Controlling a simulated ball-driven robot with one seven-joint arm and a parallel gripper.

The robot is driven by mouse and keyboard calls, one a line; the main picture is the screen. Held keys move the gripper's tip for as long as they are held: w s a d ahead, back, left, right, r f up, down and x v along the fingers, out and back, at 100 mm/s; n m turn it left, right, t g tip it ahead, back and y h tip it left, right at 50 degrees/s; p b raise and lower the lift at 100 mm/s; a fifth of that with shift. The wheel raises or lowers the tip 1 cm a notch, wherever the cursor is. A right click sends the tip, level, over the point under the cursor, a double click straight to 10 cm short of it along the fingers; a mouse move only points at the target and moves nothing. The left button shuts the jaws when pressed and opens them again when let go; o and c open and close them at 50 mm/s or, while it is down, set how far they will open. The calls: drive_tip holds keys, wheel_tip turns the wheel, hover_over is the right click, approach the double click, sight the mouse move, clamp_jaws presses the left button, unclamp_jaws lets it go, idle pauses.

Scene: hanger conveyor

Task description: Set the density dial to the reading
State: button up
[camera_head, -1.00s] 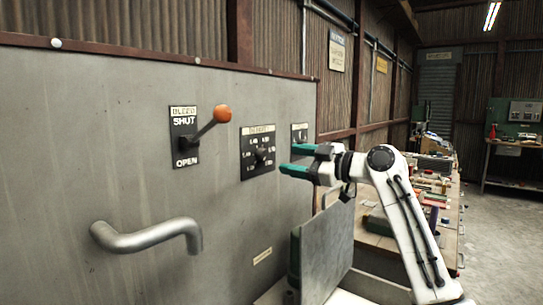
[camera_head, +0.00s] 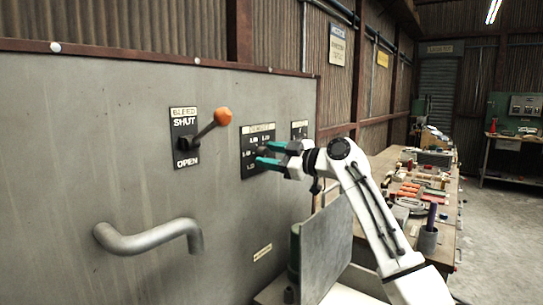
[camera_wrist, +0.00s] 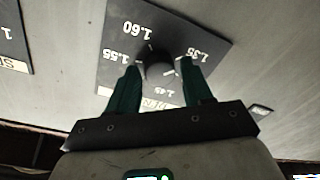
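The density dial is a black plate (camera_head: 249,168) with white numbers and a dark round knob, on the grey panel. In the wrist view the plate (camera_wrist: 205,42) appears upside down, with 1.60, 1.55, 1.45 and 1.35 readable around the knob (camera_wrist: 160,67). I cannot tell which number the knob points to. My gripper (camera_head: 265,154) is in front of the dial. In the wrist view its two green fingers (camera_wrist: 163,66) are apart, one on each side of the knob, with gaps showing. The fingers hide part of the plate's lower edge.
A lever with an orange ball (camera_head: 222,116) stands out from the BLEED plate (camera_head: 184,124), left of the dial. A bent grey pipe handle (camera_head: 150,238) juts out below. A smaller black plate (camera_head: 299,130) is right of the dial. A cluttered bench (camera_head: 410,190) stands right.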

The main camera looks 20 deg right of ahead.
drive_tip(key=c, duration=0.8)
drive_tip(key=m, duration=0.4)
drive_tip(key=shift+a+m, duration=0.1)
drive_tip(key=shift+m, duration=0.3)
drive_tip(key=m+p, duration=0.1)
drive_tip(key=m, duration=0.3)
drive_tip(key=shift+m+t+p, duration=0.3)
drive_tip(key=shift+p, duration=0.1)
drive_tip(key=m+p, duration=0.1)
drive_tip(key=m, duration=0.3)
drive_tip(key=shift+p, duration=0.4)
drive_tip(key=m+p, duration=0.2)
drive_tip(key=m, duration=0.1)
drive_tip(key=shift+r+m+t+h, duration=0.1)
drive_tip(key=shift+m+t+h, duration=0.2)
drive_tip(key=shift+m, duration=0.1)
drive_tip(key=m+p, duration=0.3)
drive_tip(key=m, duration=0.2)
drive_tip(key=shift+s, duration=0.1)
